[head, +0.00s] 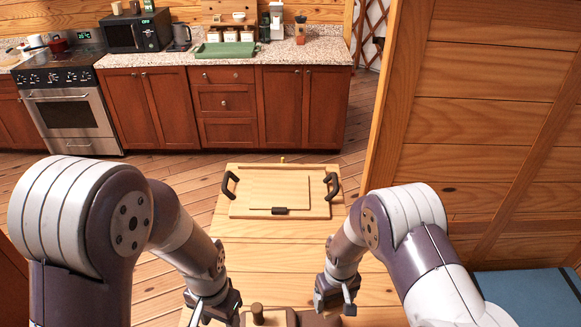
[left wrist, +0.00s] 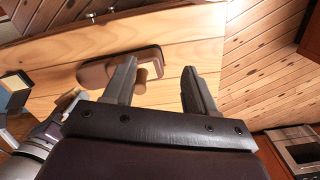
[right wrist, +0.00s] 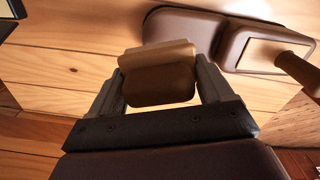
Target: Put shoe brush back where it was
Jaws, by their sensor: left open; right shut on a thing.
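The shoe brush (right wrist: 158,82), a brown block with a lighter tan layer, sits between the fingers of my right gripper (head: 336,306), which is shut on it. The brush also shows at the left of the left wrist view (left wrist: 67,101). A brown holder (right wrist: 227,48) with a pale panel and a wooden peg (right wrist: 297,70) lies on the wooden table, beyond and right of the brush in the right wrist view. My left gripper (left wrist: 160,75) is open and empty, with the holder and peg beyond its fingers. In the head view the holder is mostly cut off at the bottom edge.
The wooden table (head: 368,285) is bare around the holder. A wooden tray (head: 242,209) with black handles stands at its far end. A wood wall (head: 480,110) and a blue cushion-like block (head: 530,297) are at the right. Kitchen cabinets stand farther back.

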